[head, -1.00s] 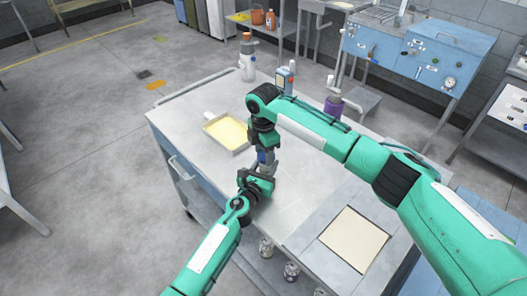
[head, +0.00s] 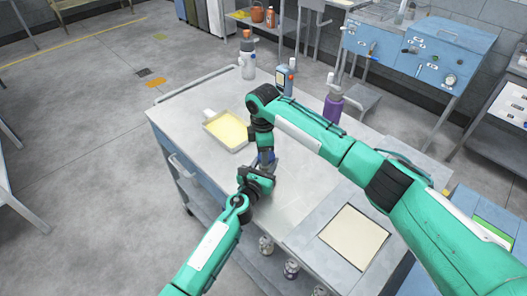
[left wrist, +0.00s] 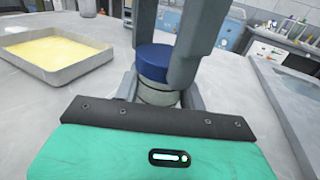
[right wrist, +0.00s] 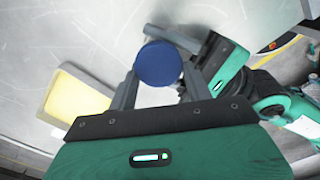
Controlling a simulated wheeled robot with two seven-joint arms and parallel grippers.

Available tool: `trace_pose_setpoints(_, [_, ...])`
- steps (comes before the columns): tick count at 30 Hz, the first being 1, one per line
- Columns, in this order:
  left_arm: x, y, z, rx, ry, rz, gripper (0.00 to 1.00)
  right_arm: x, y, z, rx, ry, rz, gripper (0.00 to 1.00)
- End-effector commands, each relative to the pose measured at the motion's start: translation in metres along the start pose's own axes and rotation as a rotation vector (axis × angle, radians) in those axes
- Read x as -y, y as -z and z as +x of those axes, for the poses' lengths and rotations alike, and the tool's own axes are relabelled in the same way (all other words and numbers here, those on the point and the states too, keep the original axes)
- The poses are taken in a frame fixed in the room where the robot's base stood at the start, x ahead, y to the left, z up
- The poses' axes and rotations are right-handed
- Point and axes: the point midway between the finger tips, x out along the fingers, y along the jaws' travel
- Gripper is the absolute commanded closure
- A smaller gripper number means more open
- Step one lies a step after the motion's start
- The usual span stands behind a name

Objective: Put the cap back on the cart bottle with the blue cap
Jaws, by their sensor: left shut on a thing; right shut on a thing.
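The blue cap (left wrist: 153,62) is between the fingers of my right gripper (right wrist: 158,85), which is shut on it from above. My left gripper (head: 262,176) is shut around the bottle from the near side, low over the cart top. Most of the bottle is hidden.
A tray of yellow liquid (head: 207,128) lies left of the grippers on the cart (head: 290,195). An orange-capped bottle (head: 247,62), a blue bottle (head: 281,80) and a purple bottle (head: 333,108) stand toward the back. A beige pad (head: 354,237) lies at the front right.

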Motion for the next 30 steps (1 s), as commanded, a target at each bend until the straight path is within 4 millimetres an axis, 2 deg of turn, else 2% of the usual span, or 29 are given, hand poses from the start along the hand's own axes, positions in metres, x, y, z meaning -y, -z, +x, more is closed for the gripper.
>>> trace_pose_setpoints(30, [0.0, 0.001, 0.0, -0.002, 0.001, 0.0, 1.0, -0.009, -0.011, 0.001, -0.003, 0.005, 1.912, 0.7])
